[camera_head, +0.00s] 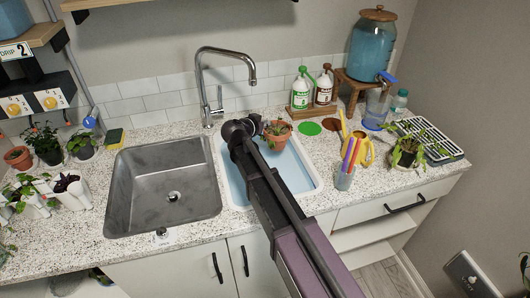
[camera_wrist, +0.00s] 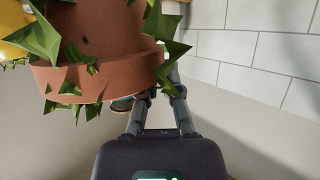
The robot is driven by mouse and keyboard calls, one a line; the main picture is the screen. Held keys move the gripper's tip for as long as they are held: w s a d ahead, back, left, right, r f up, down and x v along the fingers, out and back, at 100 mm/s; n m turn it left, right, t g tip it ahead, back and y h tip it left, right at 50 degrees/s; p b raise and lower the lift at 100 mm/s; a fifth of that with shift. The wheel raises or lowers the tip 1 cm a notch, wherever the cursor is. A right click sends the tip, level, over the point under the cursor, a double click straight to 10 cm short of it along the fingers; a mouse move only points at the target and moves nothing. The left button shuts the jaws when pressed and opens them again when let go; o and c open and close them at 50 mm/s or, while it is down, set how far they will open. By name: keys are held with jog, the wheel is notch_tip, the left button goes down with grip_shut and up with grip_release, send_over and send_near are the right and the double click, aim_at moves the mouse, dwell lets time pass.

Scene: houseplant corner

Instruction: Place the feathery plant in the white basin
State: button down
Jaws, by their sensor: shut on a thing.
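A terracotta pot (camera_head: 276,137) with a small leafy green plant (camera_head: 278,127) is at my gripper (camera_head: 262,128), in front of the tiled wall. The white basin (camera_head: 295,170), pale blue inside, is set in the counter below it, and the pot appears over its back part. In the wrist view my gripper (camera_wrist: 158,92) is shut on the terracotta pot (camera_wrist: 100,45). Pointed green leaves (camera_wrist: 165,45) hang around the pot's sides. I cannot tell whether this is the feathery plant. My arm hides part of the basin.
A steel sink (camera_head: 165,190) lies left of the basin, with a tall tap (camera_head: 203,85) behind. Bottles (camera_head: 300,92) stand behind. Several potted plants crowd the left.

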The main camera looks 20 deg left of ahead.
jog(key=shift+f+b, duration=2.45)
jog(key=shift+f, duration=0.25)
jog(key=shift+f+b, duration=1.85)
jog(key=shift+b, duration=0.05)
jog(key=shift+f, duration=0.15)
jog(key=c, duration=0.8)
grip_release()
jog(key=shift+r, duration=0.25)
jog(key=p+v, duration=0.3)
jog(key=v, duration=0.4)
jog(key=shift+s, duration=0.25)
